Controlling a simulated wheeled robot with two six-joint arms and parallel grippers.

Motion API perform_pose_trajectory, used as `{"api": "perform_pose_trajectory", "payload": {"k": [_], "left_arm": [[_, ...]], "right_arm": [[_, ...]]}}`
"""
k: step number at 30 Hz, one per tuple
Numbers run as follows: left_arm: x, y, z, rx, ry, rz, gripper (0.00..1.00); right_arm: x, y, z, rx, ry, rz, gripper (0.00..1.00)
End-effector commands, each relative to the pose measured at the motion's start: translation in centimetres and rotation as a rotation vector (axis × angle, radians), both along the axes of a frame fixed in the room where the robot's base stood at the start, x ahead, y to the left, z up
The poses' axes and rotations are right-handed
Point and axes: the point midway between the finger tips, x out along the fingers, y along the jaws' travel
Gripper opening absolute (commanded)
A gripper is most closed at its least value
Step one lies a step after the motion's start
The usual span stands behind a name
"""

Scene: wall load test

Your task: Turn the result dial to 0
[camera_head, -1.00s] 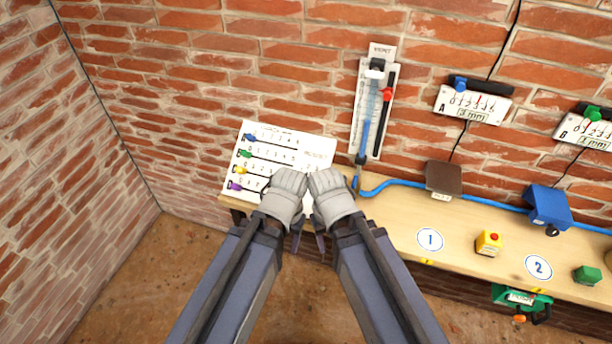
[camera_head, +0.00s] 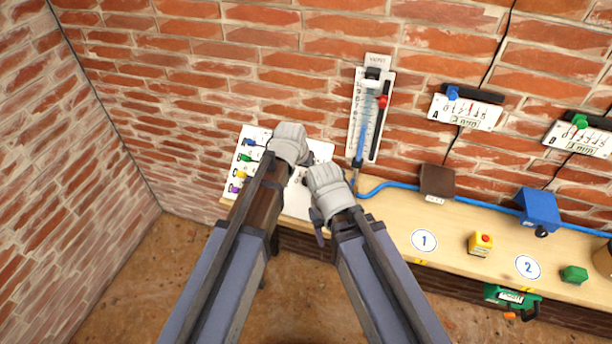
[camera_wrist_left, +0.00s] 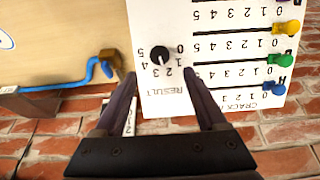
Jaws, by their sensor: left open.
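The result dial (camera_wrist_left: 160,56) is a small round black knob with a white mark, on the white board above the word RESULT in the left wrist view. Digits 0 to 5 surround it; the mark points to the lower side, but I cannot tell the exact digit. My left gripper (camera_wrist_left: 160,78) is open, its two dark fingers on either side of the dial area, not closed on it. In the head view my left gripper (camera_head: 303,158) covers part of the white board (camera_head: 320,150) and hides the dial. My right gripper (camera_head: 325,182) is beside it at lower right; its jaws are hidden.
Colored slider knobs, such as the yellow one (camera_head: 241,174), line the board's left side. A gauge (camera_head: 368,110) and blue hose (camera_head: 395,184) stand to the right. The wooden bench (camera_head: 455,225) carries a yellow button box (camera_head: 481,244) and a green block (camera_head: 574,274).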

Motion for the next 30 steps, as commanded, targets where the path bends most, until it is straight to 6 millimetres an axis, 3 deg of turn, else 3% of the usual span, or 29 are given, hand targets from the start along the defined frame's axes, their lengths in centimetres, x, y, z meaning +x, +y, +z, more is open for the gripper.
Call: {"api": "perform_pose_trajectory", "payload": {"k": [8,24,30], "left_arm": [[0.1,-0.1,-1.1,0.001,0.002,0.0,0.74],[2.4,-0.8,-7.0,0.002,0.004,-0.001,0.74],[2.6,-0.9,-7.4,0.001,0.004,0.0,0.74]], "right_arm": [[0.0,0.0,-1.1,0.0,0.0,0.0,0.5],[0.0,0.0,-7.0,0.0,0.0,-0.002,0.5],[0.0,0.0,-7.4,0.0,0.0,-0.003,0.5]]}}
